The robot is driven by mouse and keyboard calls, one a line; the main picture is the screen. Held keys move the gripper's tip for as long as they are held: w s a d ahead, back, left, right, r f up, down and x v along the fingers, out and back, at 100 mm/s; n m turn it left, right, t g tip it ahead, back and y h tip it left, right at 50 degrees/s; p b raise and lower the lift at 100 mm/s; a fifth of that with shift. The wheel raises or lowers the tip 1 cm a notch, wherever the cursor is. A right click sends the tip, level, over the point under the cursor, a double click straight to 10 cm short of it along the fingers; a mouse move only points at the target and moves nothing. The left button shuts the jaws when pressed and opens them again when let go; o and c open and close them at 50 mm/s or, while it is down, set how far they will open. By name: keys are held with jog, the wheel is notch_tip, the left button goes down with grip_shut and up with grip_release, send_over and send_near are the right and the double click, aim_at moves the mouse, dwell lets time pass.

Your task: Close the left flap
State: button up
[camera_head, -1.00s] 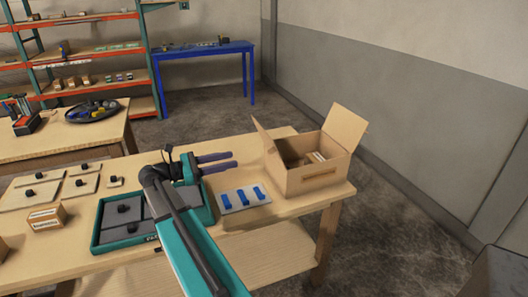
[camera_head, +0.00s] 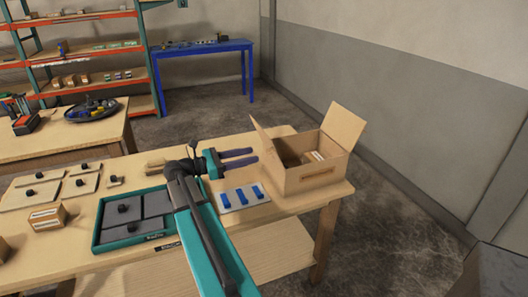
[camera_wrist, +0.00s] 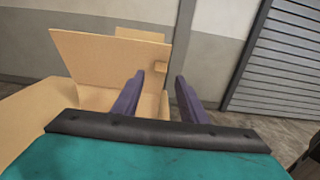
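An open cardboard box (camera_head: 312,181) stands near the right end of the wooden table. Its left flap (camera_head: 268,142) stands up and leans outward to the left. Its right flap (camera_head: 343,126) also stands up, tilted outward. A smaller brown item (camera_head: 313,157) shows inside. My gripper (camera_head: 255,156) is just left of the left flap, its two purple fingers apart and pointing at the box, with nothing between them. In the wrist view the left flap (camera_wrist: 112,60) rises ahead and to the left of my gripper (camera_wrist: 155,85). I cannot tell whether a fingertip touches it.
A white panel with blue parts (camera_head: 242,197) lies in front of my gripper. A teal tray with dark blocks (camera_head: 135,219) lies to the left. Flat pieces with black knobs (camera_head: 80,168) and a small box (camera_head: 47,216) are farther left. A wall (camera_head: 420,90) stands behind the box.

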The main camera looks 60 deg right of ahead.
aim_at(267, 152)
jog(key=shift+p+x, duration=0.6)
jog(key=shift+x, duration=2.6)
jog(key=shift+c, duration=0.3)
grip_shut()
